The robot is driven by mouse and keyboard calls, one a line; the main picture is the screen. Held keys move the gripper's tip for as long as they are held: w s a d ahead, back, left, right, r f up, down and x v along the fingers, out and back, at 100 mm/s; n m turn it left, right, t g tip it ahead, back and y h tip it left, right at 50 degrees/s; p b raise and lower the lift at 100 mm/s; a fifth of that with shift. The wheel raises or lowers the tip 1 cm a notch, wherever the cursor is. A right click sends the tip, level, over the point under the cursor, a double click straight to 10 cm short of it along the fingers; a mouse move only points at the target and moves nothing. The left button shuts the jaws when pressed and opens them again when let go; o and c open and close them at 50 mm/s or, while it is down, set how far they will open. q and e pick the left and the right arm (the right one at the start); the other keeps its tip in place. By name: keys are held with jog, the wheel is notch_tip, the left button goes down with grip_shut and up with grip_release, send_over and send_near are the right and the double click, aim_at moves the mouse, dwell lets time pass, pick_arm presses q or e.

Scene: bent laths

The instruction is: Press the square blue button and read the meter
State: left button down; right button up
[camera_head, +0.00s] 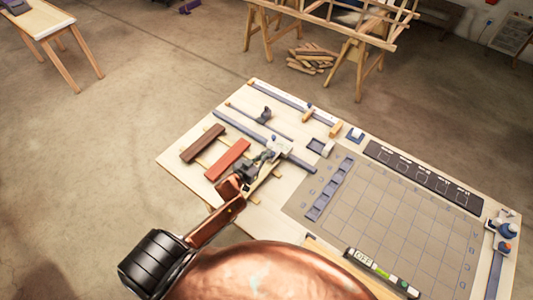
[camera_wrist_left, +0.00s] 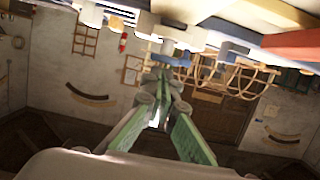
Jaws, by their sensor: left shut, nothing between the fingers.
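My left gripper (camera_head: 266,158) is shut and empty over the left half of the light work board (camera_head: 265,215), beside a red lath (camera_head: 228,159). In the left wrist view its green fingers (camera_wrist_left: 160,85) come together at the tips. A narrow panel (camera_head: 375,268) at the board's front edge carries a display reading "OFF", a green part and a small round button. It may be the meter, but I cannot tell. At the right end, a fixture (camera_head: 506,232) has blue parts and an orange-red knob. I cannot make out a square blue button for certain. My right gripper is out of view.
A grey gridded mat (camera_head: 400,212) covers the board's right half, with a dark strip of outlined squares (camera_head: 425,178) behind it. Trestles stand behind.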

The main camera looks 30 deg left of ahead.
pick_arm(q)
jog(key=s+r, duration=0.5)
jog(key=s, duration=0.4)
jog(key=shift+s+a, duration=0.25)
jog(key=shift+a, duration=0.15)
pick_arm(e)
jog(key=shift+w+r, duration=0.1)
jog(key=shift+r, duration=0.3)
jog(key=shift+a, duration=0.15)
pick_arm(q)
jog(key=shift+f, duration=0.1)
